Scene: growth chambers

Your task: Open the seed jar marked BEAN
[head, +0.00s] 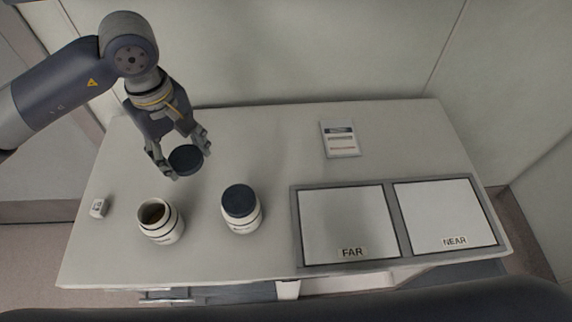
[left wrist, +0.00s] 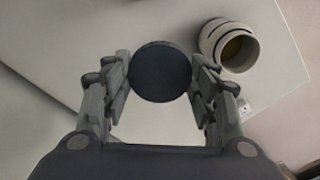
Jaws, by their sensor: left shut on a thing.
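My left gripper (head: 181,161) is shut on a dark round lid (head: 186,158) and holds it above the table, behind the jars. The lid also shows between the fingers in the left wrist view (left wrist: 160,71). A white jar with dark bands (head: 160,222) stands upright and open at the left, with brownish contents in its mouth; it shows at the upper right of the left wrist view (left wrist: 229,45). A second white jar (head: 241,209) stands to its right with a dark lid on. The jar markings are too small to read. My right gripper is not in view.
The jars stand on a pale table (head: 255,140). A small white item (head: 98,208) lies near the left edge. A labelled card (head: 340,139) lies at the back. A grey-framed tray (head: 397,222) with panels marked FAR and NEAR fills the right front.

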